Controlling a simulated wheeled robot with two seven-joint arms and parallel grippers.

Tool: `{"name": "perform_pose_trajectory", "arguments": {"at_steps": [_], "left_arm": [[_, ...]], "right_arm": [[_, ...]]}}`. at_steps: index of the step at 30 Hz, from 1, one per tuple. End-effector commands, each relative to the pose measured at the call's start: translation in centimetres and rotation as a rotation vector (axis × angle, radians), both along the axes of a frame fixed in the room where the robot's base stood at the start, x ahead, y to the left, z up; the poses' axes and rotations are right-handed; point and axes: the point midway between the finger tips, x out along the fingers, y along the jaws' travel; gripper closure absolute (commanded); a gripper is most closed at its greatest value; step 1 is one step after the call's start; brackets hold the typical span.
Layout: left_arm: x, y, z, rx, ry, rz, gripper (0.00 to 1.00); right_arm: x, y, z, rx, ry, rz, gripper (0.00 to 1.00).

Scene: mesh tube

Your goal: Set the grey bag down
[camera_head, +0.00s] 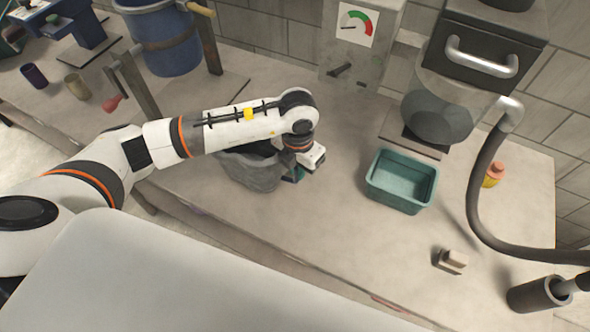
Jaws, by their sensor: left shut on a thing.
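The grey bag (254,171) is at the middle of the workbench, under the end of my left arm. My left gripper (297,172) is at the bag's right upper edge and is shut on it; the fingers are mostly hidden by the wrist. The bag's top is partly covered by my arm. I cannot tell whether its bottom touches the bench. My right gripper is not in the view.
A teal tray (402,181) stands on the workbench (330,235) to the right. A blue bucket (165,40) is at the upper left. The bench between bag and tray is clear.

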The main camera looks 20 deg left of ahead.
Motion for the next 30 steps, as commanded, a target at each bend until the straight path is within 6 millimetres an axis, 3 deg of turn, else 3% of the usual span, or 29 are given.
{"name": "perform_pose_trajectory", "arguments": {"at_steps": [9,18,19,22,30], "left_arm": [[-0.1,0.0,-3.4,0.001,0.001,-0.001,1.00],[0.0,0.0,-3.8,0.001,0.001,-0.001,1.00],[0.0,0.0,-3.7,0.001,0.001,0.000,0.81],[0.0,0.0,-3.7,0.001,0.001,0.000,0.65],[0.0,0.0,-3.6,0.001,0.001,0.000,0.63]], "right_arm": [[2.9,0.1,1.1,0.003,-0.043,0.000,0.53],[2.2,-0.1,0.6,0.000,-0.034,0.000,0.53],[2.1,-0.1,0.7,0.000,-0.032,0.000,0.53],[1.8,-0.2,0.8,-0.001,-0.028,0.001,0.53],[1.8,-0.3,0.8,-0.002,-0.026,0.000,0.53]]}}
